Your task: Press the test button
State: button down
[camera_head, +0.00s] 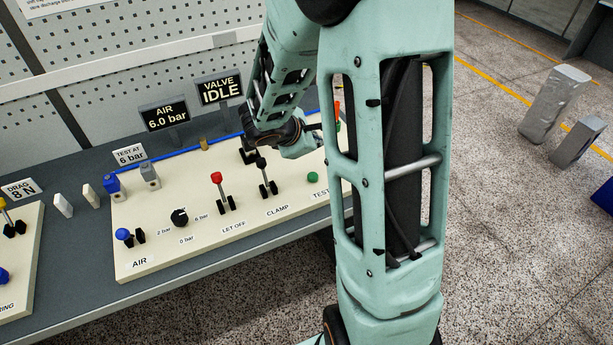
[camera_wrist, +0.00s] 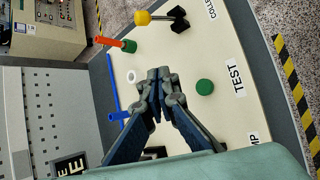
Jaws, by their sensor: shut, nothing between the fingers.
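The test button is a round green button (camera_head: 312,177) on the cream panel (camera_head: 150,215), above the printed word TEST. It also shows in the wrist view as a green disc (camera_wrist: 205,87) beside the TEST label. My gripper (camera_wrist: 159,74) is shut and empty, its fingertips together over the panel to the left of the button in that view. The fingertips look apart from the button; their height above the panel is hard to judge. In the head view my gripper (camera_head: 316,127) is partly hidden behind my arm, behind and above the button.
The black-knobbed CLAMP lever (camera_head: 262,163) and red-knobbed LET OFF lever (camera_head: 216,177) stand left of the button. A yellow-knobbed lever (camera_wrist: 143,18) and an orange-handled part (camera_wrist: 110,41) are nearby. Signs read AIR 6.0 bar (camera_head: 167,114) and VALVE IDLE (camera_head: 219,89).

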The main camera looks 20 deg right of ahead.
aim_at(312, 177)
jog(key=shift+a+f+n, duration=0.15)
jog(key=shift+a+n, duration=0.15)
jog(key=shift+a, duration=0.1)
jog(key=shift+w, duration=0.1)
notch_tip(312, 177, down, 8)
jog(key=b, duration=0.6)
jog(key=shift+b, duration=0.35)
jog(key=shift+f+b, duration=0.45)
dwell(0.6)
jog(key=shift+f+b, duration=0.4)
jog(key=shift+b, duration=0.3)
jog(key=shift+f+b, duration=0.5)
jog(key=shift+b, duration=0.1)
dwell(0.5)
jog(key=shift+r, duration=0.1)
jog(key=shift+r+p, duration=0.6)
jog(key=shift+r, duration=0.25)
